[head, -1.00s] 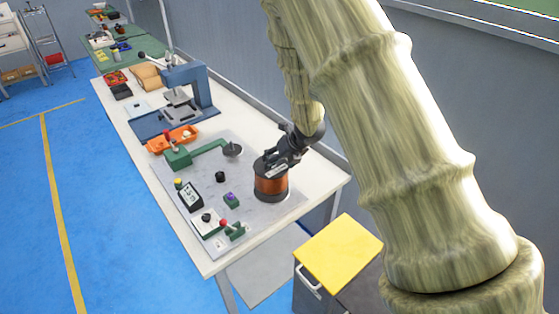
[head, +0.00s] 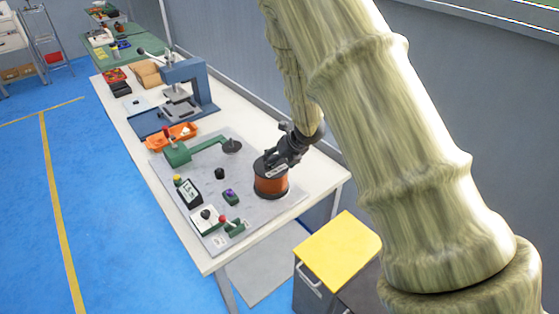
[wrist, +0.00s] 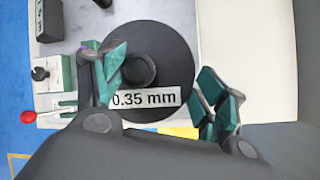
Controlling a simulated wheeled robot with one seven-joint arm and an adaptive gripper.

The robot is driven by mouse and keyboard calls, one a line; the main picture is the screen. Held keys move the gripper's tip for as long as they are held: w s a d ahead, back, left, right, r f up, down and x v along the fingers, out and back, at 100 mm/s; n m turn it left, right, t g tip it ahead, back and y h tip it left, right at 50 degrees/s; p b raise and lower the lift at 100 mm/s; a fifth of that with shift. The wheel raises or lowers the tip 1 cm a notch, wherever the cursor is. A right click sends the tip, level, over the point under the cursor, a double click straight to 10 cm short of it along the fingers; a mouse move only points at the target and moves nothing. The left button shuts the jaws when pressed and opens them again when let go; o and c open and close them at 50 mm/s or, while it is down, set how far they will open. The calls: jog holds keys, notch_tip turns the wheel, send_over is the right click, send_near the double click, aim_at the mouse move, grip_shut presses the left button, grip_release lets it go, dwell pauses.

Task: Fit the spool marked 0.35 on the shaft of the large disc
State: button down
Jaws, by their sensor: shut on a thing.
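The copper-coloured spool (head: 271,184) stands upright at the right end of the grey board on the bench. In the wrist view its dark top flange (wrist: 165,50) shows a round hub and a label reading 0.35 mm. My gripper (head: 268,166) is at the top of the spool, its green-padded fingers (wrist: 160,85) on either side of the flange, shut on it. A small dark disc with a short shaft (head: 232,146) is at the end of a green arm. No large disc shows clearly. Whatever is under the spool is hidden, and I cannot tell whether a shaft is inside it.
The board (head: 255,215) also carries a black meter (head: 189,192), a black knob (head: 219,173), a small green block (head: 230,196) and a red-knobbed lever (head: 230,224). An orange tray (head: 174,137) and a blue press (head: 190,90) stand behind. A yellow-topped cabinet (head: 338,250) is beside the bench.

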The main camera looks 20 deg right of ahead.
jog(key=shift+f+b, duration=0.45)
jog(key=shift+c, duration=1.1)
grip_release()
jog(key=shift+o, duration=0.8)
jog(key=shift+s+f, duration=0.1)
jog(key=shift+f, duration=0.05)
jog(key=v, duration=1.2)
